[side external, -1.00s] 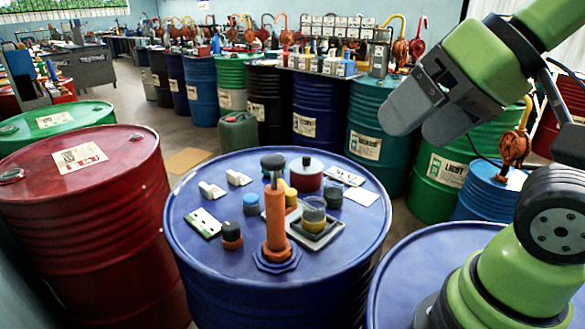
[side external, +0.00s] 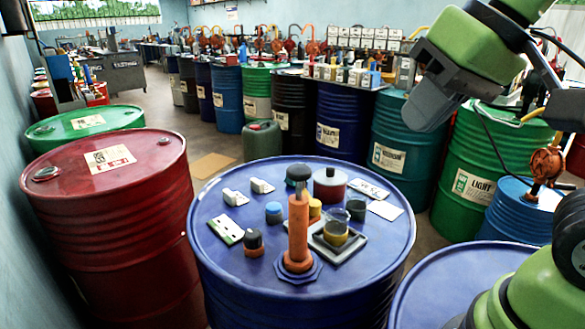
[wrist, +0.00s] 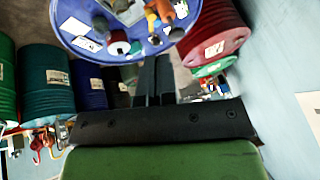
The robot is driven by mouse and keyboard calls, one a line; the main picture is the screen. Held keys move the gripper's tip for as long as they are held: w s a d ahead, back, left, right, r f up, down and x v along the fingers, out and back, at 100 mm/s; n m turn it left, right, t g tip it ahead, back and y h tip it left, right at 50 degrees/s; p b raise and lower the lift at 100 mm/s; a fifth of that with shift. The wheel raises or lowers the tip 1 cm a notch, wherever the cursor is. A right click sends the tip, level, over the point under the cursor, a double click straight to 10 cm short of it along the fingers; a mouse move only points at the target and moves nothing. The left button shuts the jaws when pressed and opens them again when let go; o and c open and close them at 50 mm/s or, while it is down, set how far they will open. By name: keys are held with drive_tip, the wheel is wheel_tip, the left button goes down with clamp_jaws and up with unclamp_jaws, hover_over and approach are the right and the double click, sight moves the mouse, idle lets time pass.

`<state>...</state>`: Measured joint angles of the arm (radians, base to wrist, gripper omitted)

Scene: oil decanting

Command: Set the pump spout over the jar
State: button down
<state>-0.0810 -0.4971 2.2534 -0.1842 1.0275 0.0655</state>
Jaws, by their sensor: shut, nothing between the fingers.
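The orange hand pump (side external: 298,228) stands upright on the blue drum (side external: 225,265), in a dark blue hexagonal base. Its spout cannot be made out from this side. The jar (side external: 336,232), clear with yellow oil low in it, is on a grey tray (side external: 318,245) just right of and behind the pump. My gripper (side external: 420,105) is high at the upper right, well apart from pump and jar. In the wrist view its two dark fingers (wrist: 153,80) are together with nothing between them. The drum top (wrist: 110,50) shows beyond them there; the jar is not clear in that view.
A red-bodied pot (side external: 330,188), a dark cup (side external: 356,209), small capped bottles (side external: 254,242), white switches (side external: 233,197) and cards (side external: 370,188) crowd the drum top. A red drum (side external: 105,215) stands at left. Another blue drum (side external: 455,285) stands at front right.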

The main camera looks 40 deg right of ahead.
drive_tip(key=w+a+f+h, duration=0.2)
drive_tip(key=w, duration=0.5)
drive_tip(key=w+a+f+g+h, duration=0.1)
drive_tip(key=w+a+f+h, duration=0.1)
drive_tip(key=w, duration=0.5)
drive_tip(key=w+a+f+g+h, duration=0.1)
drive_tip(key=w+a+f+h, duration=0.1)
drive_tip(key=w, duration=0.5)
drive_tip(key=shift+w+a+f+h, duration=0.25)
drive_tip(key=shift+a+f+h, duration=0.15)
drive_tip(key=shift+a+h, duration=0.4)
drive_tip(key=w+d+f, duration=0.1)
drive_tip(key=d+f, duration=0.7)
drive_tip(key=f, duration=0.1)
drive_tip(key=shift+w+d, duration=0.4)
